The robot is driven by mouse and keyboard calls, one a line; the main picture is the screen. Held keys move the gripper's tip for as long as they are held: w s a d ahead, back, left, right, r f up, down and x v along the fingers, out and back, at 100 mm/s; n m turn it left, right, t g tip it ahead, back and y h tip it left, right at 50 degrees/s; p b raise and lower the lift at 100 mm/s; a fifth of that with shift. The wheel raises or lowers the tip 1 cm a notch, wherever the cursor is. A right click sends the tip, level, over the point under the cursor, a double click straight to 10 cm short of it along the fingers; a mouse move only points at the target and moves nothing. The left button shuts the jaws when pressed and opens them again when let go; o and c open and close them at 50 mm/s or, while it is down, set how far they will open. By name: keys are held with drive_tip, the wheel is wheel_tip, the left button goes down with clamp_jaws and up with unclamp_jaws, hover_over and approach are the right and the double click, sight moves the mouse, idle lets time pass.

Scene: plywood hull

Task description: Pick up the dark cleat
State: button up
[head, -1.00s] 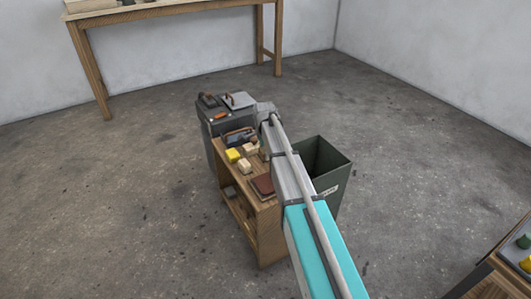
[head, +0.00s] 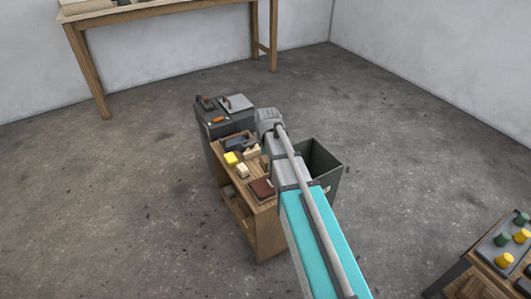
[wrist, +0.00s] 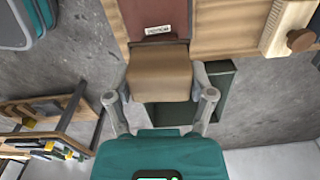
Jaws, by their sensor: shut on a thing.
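The dark cleat (wrist: 160,75) is a brown wooden block in the wrist view. It sits between the two fingers of my gripper (wrist: 162,88), which are shut on its sides. Beyond it are the wooden top of a small shelf unit (wrist: 225,35) and a red-brown book or box (wrist: 157,20) with a label. I cannot tell whether the cleat is clear of the shelf top. In the head view my arm hides the gripper's fingers and most of the cleat.
The shelf unit (head: 269,240) carries a yellow block (head: 231,158) and pale wooden blocks (head: 242,171). A dark green bin (head: 328,172) stands to its right, dark cases (head: 212,125) behind it. A low table (head: 470,287) with coloured pieces is at lower right. Open floor lies left.

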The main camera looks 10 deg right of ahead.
drive_tip(key=shift+s+r, duration=0.35)
drive_tip(key=shift+s, duration=0.45)
drive_tip(key=o, duration=0.6)
drive_tip(key=c, duration=0.5)
drive_tip(key=shift+d, duration=0.15)
